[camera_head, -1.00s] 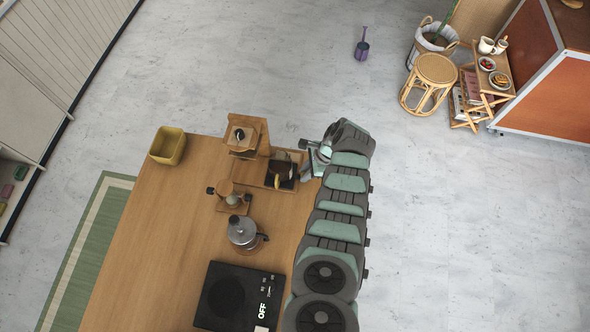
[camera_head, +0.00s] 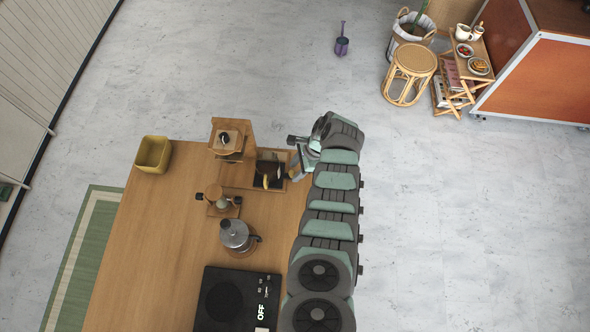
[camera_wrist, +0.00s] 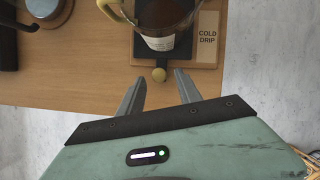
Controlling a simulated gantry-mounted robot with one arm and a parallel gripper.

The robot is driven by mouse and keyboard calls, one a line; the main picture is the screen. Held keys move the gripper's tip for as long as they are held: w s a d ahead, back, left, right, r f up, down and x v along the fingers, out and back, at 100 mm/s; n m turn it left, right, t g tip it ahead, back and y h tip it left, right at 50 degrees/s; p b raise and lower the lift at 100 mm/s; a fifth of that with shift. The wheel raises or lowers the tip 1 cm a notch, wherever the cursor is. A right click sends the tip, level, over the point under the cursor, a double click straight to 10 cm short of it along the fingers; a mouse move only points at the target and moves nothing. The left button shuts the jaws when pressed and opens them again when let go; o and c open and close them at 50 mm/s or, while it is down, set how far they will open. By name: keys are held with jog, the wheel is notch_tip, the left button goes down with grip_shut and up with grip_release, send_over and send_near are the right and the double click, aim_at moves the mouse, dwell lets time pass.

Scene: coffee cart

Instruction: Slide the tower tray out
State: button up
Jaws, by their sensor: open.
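The wooden drip tower (camera_head: 232,138) stands at the far end of the cart top. Its dark tray (camera_head: 270,180) is at its right side. In the wrist view the tray (camera_wrist: 140,48) carries a glass carafe (camera_wrist: 166,18) of dark coffee with a pale handle. My gripper (camera_wrist: 158,80) is open and empty. Its two fingers point at the tray, with the knob in line with the gap between their tips. In the head view my gripper (camera_head: 293,173) is low beside the tray at the cart's right edge.
A "COLD DRIP" plate (camera_wrist: 208,38) lies right of the tray. Left of the arm are a small stand (camera_head: 220,203), a metal pot (camera_head: 236,235) and a black hot plate (camera_head: 238,297). A yellow bin (camera_head: 153,154) stands at the far left corner. Floor right of the cart is clear.

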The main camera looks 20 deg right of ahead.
jog(key=v, duration=0.9)
jog(key=shift+r+b, duration=0.35)
jog(key=shift+b, duration=0.05)
jog(key=shift+s, duration=0.1)
